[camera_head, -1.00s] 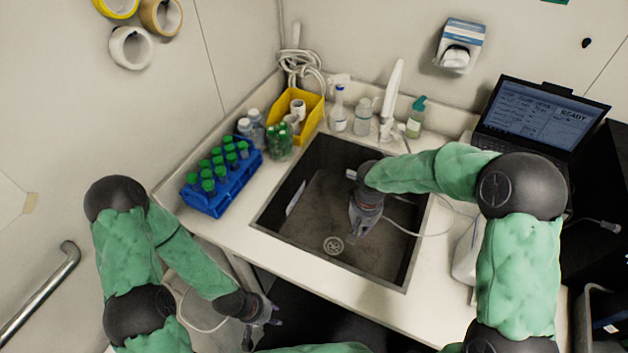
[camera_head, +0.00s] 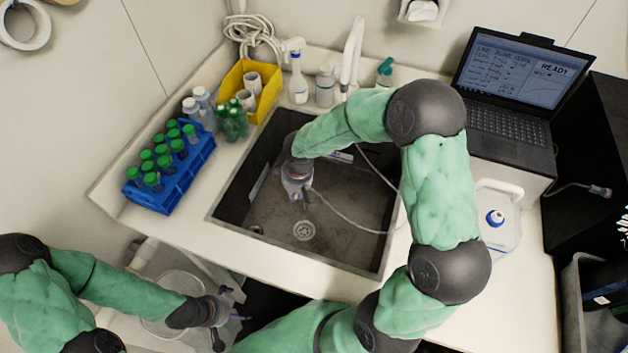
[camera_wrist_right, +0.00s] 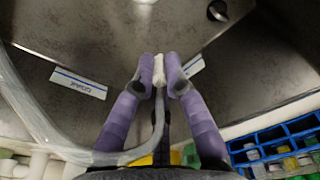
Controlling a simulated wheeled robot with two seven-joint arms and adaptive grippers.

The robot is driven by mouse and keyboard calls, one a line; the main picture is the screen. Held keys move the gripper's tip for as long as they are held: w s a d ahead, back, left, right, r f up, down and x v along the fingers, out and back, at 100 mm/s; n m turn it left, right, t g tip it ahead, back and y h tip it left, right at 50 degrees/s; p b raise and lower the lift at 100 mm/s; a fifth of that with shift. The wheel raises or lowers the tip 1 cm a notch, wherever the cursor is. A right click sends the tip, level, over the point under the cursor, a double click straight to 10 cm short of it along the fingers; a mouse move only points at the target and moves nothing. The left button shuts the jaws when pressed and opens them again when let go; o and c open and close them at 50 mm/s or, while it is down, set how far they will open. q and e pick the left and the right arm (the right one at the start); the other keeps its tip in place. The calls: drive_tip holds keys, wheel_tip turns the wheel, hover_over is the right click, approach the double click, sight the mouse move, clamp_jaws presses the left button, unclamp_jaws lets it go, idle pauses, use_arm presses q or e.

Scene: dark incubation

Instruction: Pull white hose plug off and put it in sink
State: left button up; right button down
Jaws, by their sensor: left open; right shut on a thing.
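The sink (camera_head: 345,212) is a dark rectangular basin in the counter, with a round drain (camera_head: 303,231) in its floor. My right gripper (camera_head: 304,196) is down inside the sink. In the right wrist view its purple fingers are shut on the white hose plug (camera_wrist_right: 158,70), above the sink floor. The pale hose (camera_wrist_right: 35,115) shows in the wrist view, and in the head view the hose (camera_head: 345,216) runs across the basin to the right. My left gripper (camera_head: 238,309) is open and empty, low in front of the counter.
A white jug (camera_head: 500,250) with a blue cap stands right of the sink. A blue tube rack (camera_head: 175,190) and yellow bin (camera_head: 270,100) stand left and behind. Bottles (camera_head: 299,80) and a white tap (camera_head: 352,55) line the back. A laptop (camera_head: 515,75) is at right.

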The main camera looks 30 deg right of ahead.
drive_tip(key=d+n+y+p, duration=0.1)
drive_tip(key=d+n+y, duration=0.2)
drive_tip(key=d+n, duration=0.5)
wheel_tip(320, 180, down, 12)
drive_tip(key=a+n+b, duration=0.1)
drive_tip(key=b, duration=0.5)
drive_tip(key=shift+w+f, duration=0.15)
drive_tip(key=shift+w, duration=0.1)
idle(0.3)
drive_tip(key=shift+b, duration=0.45)
drive_tip(key=c, duration=1.2)
unclamp_jaws()
